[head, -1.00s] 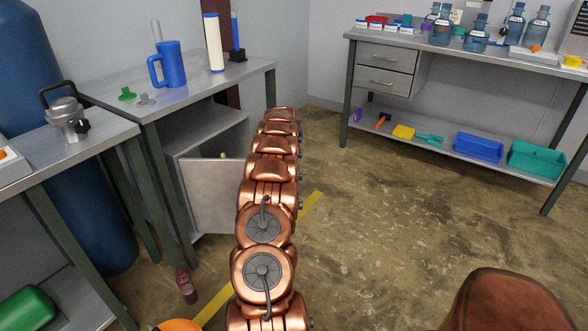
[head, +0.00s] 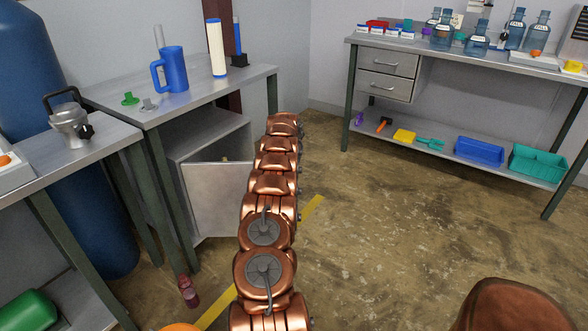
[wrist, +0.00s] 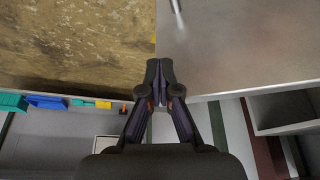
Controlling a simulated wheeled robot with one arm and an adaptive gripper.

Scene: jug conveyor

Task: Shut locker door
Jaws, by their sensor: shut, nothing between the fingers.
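The locker is a grey box (head: 222,137) under the table on the left, and its front is partly uncovered. Its grey door (head: 215,200) stands ajar, swung outward, with its free edge hidden behind my copper arm. In the wrist view the door's face (wrist: 250,50) fills the upper right, with a thin metal handle (wrist: 178,14) near its free edge. My gripper (wrist: 160,72) is shut and empty, its fingertips at the free edge near a door corner; I cannot tell if they touch. The gripper is hidden in the head view.
A blue jug (head: 171,70) and a white cylinder (head: 215,46) stand on the table above the locker. A red bottle (head: 188,291) is on the floor by the table leg. A bench with bins (head: 478,150) stands back right. The middle floor is clear.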

